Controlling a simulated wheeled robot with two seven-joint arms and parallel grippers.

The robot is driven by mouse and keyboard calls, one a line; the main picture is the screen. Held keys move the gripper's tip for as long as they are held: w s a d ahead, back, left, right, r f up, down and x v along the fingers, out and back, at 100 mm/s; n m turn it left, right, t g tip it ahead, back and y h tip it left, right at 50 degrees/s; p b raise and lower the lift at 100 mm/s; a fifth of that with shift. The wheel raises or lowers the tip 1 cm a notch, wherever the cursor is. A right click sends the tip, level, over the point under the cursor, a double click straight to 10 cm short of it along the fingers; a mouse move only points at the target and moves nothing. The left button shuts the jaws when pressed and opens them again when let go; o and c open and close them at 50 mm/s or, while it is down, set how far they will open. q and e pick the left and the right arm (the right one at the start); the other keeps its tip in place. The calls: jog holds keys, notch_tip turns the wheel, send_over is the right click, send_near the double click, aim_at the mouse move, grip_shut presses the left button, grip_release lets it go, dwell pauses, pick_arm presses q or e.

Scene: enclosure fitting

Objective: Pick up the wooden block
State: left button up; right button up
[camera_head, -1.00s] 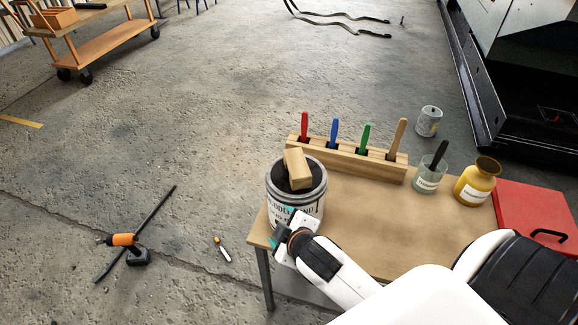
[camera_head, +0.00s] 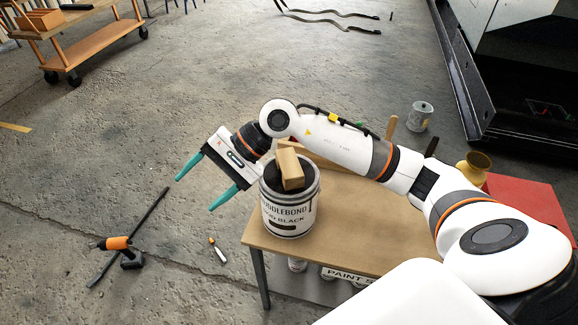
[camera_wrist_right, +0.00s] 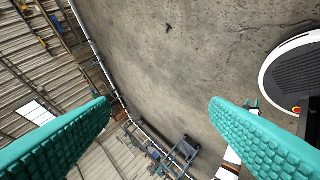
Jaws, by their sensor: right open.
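The wooden block (camera_head: 290,170) is a light tan bar resting on the dark top of a white paint can (camera_head: 287,218). The can stands at the left end of the table (camera_head: 370,235). My right gripper (camera_head: 196,192) has teal fingers spread wide apart with nothing between them. It is left of the can, past the table's edge, pointing down and left, away from the block. In the right wrist view both fingers (camera_wrist_right: 160,106) frame only background, and the block does not show.
My right arm crosses above the table and hides most of the brush rack. A yellow jar (camera_head: 474,166) and a red case (camera_head: 525,200) are at the right. A cordless drill (camera_head: 120,248) lies on the floor at left. The floor left of the table is mostly clear.

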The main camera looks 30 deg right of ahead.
jog(key=w+d+f+n+h, duration=0.1)
jog(key=w+d+n+h, duration=0.15)
jog(key=d+h, duration=0.6)
jog(key=n+h+p, duration=0.2)
jog(key=h, duration=0.1)
send_over(289, 162)
jog(key=f, duration=0.2)
jog(key=s+f, duration=0.1)
jog(key=shift+f, duration=0.35)
jog(key=shift+w+f, duration=0.1)
jog(key=shift+f, duration=0.25)
jog(key=shift+f+p, duration=0.6)
jog(key=f, duration=0.1)
jog(key=f+p, duration=0.1)
jog(key=f, duration=0.1)
jog(key=shift+w+f+p, duration=0.3)
jog(key=shift+f, duration=0.4)
jog(key=shift+c, duration=0.3)
